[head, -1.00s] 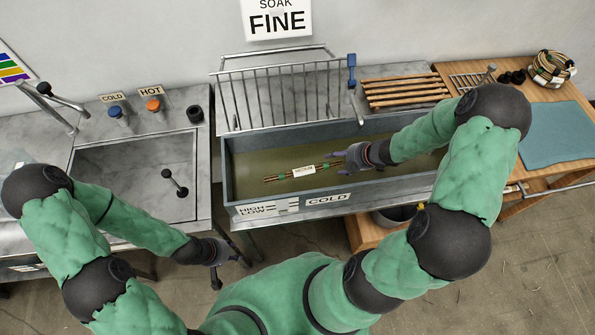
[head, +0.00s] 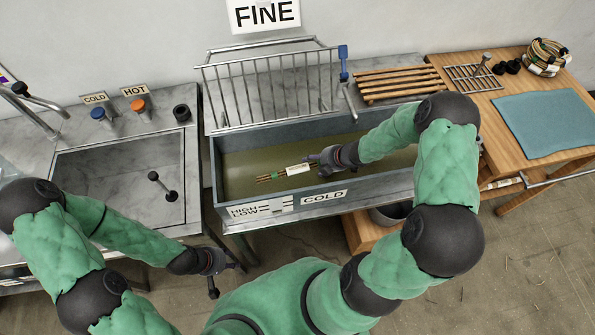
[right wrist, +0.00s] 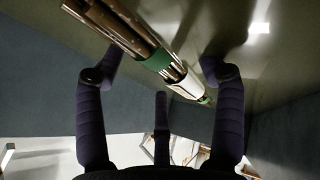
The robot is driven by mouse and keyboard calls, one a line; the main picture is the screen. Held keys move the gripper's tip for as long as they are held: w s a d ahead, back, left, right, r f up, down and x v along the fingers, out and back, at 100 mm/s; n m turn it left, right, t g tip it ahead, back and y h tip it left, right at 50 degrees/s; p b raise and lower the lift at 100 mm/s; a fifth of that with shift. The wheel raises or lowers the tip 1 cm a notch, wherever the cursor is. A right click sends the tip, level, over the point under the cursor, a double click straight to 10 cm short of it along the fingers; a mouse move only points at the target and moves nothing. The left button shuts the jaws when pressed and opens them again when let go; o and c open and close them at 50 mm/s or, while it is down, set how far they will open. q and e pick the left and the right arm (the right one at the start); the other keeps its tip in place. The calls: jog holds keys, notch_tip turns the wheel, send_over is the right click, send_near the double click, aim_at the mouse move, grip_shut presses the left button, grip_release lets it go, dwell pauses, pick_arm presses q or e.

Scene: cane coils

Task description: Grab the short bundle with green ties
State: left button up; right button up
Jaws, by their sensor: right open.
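The short bundle (head: 271,177) of brown canes has green ties and a white tag (head: 297,169). It lies in the grey trough marked COLD (head: 380,178). My right gripper (head: 318,160) is at the bundle's right end, inside the trough, and hides that end in the head view. In the right wrist view the bundle (right wrist: 128,37) runs diagonally between and beyond the open fingers of the right gripper (right wrist: 160,72). Contact cannot be told. My left gripper (head: 228,265) hangs empty in front of the counter, away from the bundle; its jaws are too small to read.
A wire rack (head: 270,85) stands behind the trough. A sink (head: 120,180) with a tap is at left. At right a wooden table holds a blue mat (head: 548,122) and a coil of cane (head: 546,57). The trough walls surround the right gripper.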

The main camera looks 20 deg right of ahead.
jog(key=shift+c, duration=0.3)
jog(key=c, duration=1.2)
jog(key=shift+r, duration=0.1)
